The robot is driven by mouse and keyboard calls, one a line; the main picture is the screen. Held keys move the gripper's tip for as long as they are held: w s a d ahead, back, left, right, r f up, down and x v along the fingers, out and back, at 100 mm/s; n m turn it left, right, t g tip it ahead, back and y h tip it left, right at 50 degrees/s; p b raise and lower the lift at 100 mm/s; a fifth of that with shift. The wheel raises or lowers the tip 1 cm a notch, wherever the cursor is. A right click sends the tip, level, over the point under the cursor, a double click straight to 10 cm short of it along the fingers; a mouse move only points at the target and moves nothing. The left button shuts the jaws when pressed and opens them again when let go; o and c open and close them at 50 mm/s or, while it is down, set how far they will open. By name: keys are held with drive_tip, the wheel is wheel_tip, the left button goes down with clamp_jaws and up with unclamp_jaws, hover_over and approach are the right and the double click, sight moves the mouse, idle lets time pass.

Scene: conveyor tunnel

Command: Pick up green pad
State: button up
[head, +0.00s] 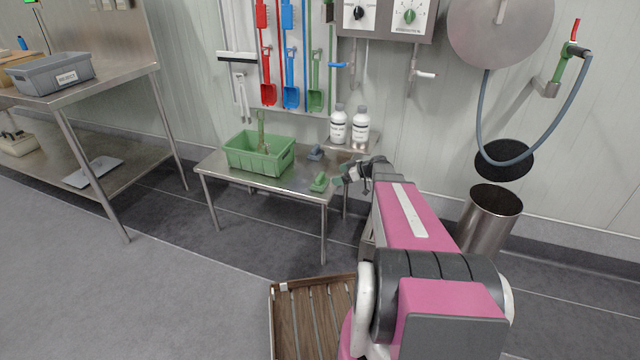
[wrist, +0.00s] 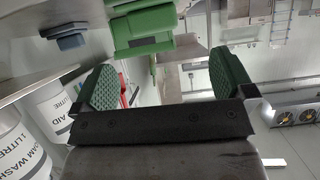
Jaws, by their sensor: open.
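The green pad (head: 319,182) lies near the front right corner of the low steel table (head: 215,170).
A blue-grey pad (head: 315,152) lies behind the green pad; it also shows in the wrist view (wrist: 65,38). A green tub (head: 245,158) stands on the table's left. Two white bottles (head: 349,128) stand behind. A slatted wooden crate (head: 313,320) is on the floor in front.

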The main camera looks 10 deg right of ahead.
sight(323, 176)
drive_tip(key=x, duration=0.5)
drive_tip(key=shift+w+a+f, duration=0.1)
drive_tip(key=shift+w+a, duration=0.05)
drive_tip(key=shift+w, duration=0.2)
drive_tip(key=x, duration=0.5)
drive_tip(key=shift+w, duration=0.3)
drive_tip(key=c, duration=0.9)
